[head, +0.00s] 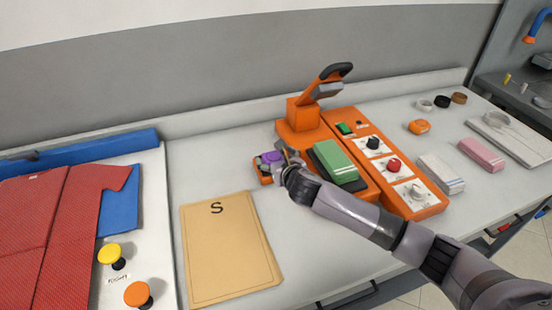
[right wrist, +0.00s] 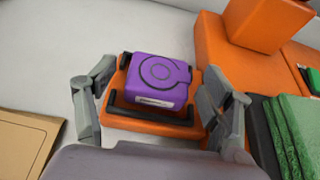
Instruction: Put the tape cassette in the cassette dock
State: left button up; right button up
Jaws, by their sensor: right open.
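The purple tape cassette (right wrist: 157,80) lies in the orange cassette dock (right wrist: 150,127), between the dock's dark brackets, in the right wrist view. In the head view the cassette (head: 271,157) and the dock (head: 262,172) are partly hidden by my gripper. My right gripper (head: 283,157) is open over the dock. Its two fingers (right wrist: 158,95) stand on either side of the cassette, apart from it. I cannot tell whether the cassette is fully seated. My left gripper is not in view.
An orange press (head: 298,117) with a raised lever stands behind the dock, with a green folded stack (head: 335,161) to the right. A tan sheet marked S (head: 228,245) lies to the left. A red garment (head: 62,225) is farther left. Bare white table shows behind the sheet.

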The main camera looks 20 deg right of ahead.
jog(key=shift+r, duration=0.2)
jog(key=v, duration=1.2)
jog(key=shift+r, duration=0.4)
jog(key=shift+c, duration=0.4)
dwell(1.1)
